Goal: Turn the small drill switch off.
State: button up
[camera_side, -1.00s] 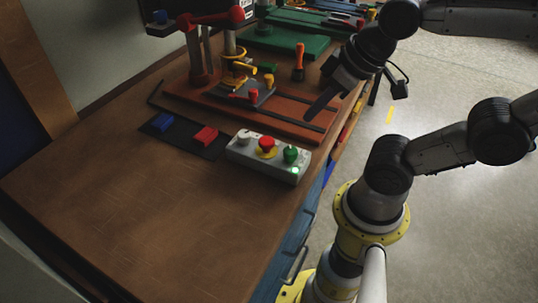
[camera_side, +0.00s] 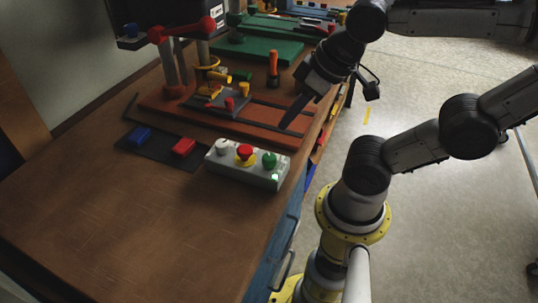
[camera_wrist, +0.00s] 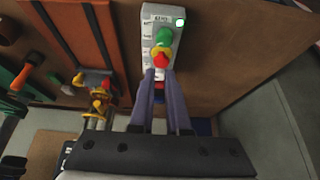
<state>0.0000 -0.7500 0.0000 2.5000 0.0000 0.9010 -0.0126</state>
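A light grey control box (camera_side: 240,175) stands on the wooden bench. It carries a grey-white knob (camera_side: 222,146), a red button on a yellow collar (camera_side: 245,151) and a green button (camera_side: 269,159) with a lit green lamp in front. In the wrist view the box (camera_wrist: 150,22) lies straight ahead, with the green button (camera_wrist: 164,36) beyond the red and yellow one (camera_wrist: 160,57). In the side view my gripper (camera_side: 283,126) is above and behind the box's right end.
A dark pad with a blue block (camera_side: 138,135) and a red block (camera_side: 184,147) lies left of the box. A reddish base (camera_side: 265,125) with a red-armed post (camera_side: 172,65) stands behind. The bench's front left is clear.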

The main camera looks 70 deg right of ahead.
aim_at(269, 157)
jog(key=shift+o, duration=1.1)
jog(key=shift+s+n, duration=0.2)
jog(key=shift+n, duration=0.2)
jog(key=shift+o, duration=1.2)
jog(key=shift+s+r+n+g, duration=0.15)
jog(key=shift+r+n+g, duration=0.15)
jog(key=shift+n, duration=0.4)
jog(key=o, duration=0.4)
jog(key=r+n+g, duration=0.1)
jog(key=n, duration=0.1)
jog(key=n+g, duration=0.1)
jog(key=n, duration=0.1)
jog(key=shift+w+r, duration=0.4)
jog(key=w+f+n+g, duration=0.1)
jog(key=f, duration=0.3)
jog(key=w+f+n, duration=0.1)
jog(key=f, duration=0.4)
jog(key=w+f+n+g, duration=0.1)
jog(key=w+f, duration=0.1)
jog(key=f, duration=0.2)
jog(key=shift+a+f+n+g, duration=0.15)
jog(key=shift+a+n+g, duration=0.15)
jog(key=shift+a+n, duration=0.1)
grip_shut()
